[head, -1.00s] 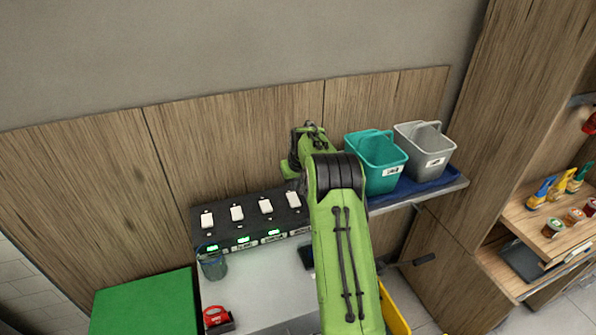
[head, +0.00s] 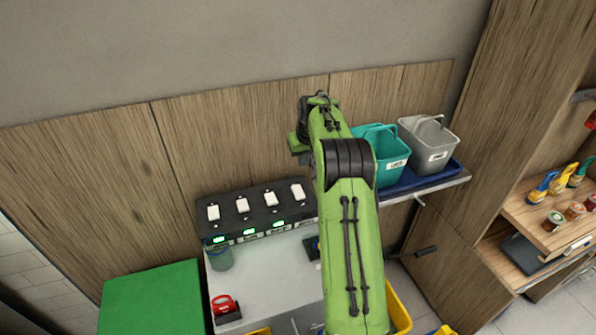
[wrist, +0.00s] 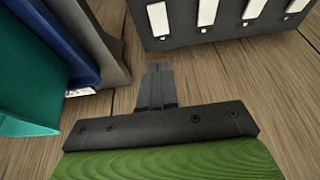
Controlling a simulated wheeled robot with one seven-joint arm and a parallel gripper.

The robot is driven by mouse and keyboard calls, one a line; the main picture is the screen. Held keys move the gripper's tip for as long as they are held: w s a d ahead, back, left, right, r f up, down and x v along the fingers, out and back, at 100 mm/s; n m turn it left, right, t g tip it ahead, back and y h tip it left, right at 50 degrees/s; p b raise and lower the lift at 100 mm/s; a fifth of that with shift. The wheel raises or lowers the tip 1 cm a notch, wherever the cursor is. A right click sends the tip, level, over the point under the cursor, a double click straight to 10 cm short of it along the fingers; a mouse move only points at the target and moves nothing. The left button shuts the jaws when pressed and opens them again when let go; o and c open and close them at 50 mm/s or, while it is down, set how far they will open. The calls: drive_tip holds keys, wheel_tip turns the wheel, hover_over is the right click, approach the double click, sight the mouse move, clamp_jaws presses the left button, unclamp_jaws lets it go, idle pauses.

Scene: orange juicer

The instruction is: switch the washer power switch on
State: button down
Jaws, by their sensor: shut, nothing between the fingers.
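The black switch panel (head: 255,220) stands against the wood wall, with a row of several white rocker switches on its sloped face. The rightmost switch (head: 297,191) is nearest my arm. Green lit displays (head: 249,232) show below the left switches; the labels are too small to read, so I cannot tell which is the washer's. My gripper (wrist: 157,72) is shut and empty in the wrist view, its tips apart from the panel (wrist: 225,32) and its end switch (wrist: 157,18). In the head view, my arm hides the fingers.
Teal (head: 379,155) and grey (head: 428,143) buckets stand on a blue tray (head: 432,178) right of my arm; the tray also shows close left in the wrist view (wrist: 62,38). A white counter (head: 265,275) with a red item (head: 224,305) lies below the panel.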

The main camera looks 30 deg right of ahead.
approach(296, 187)
drive_tip(key=x, duration=0.6)
drive_tip(key=shift+f, duration=0.3)
idle(0.3)
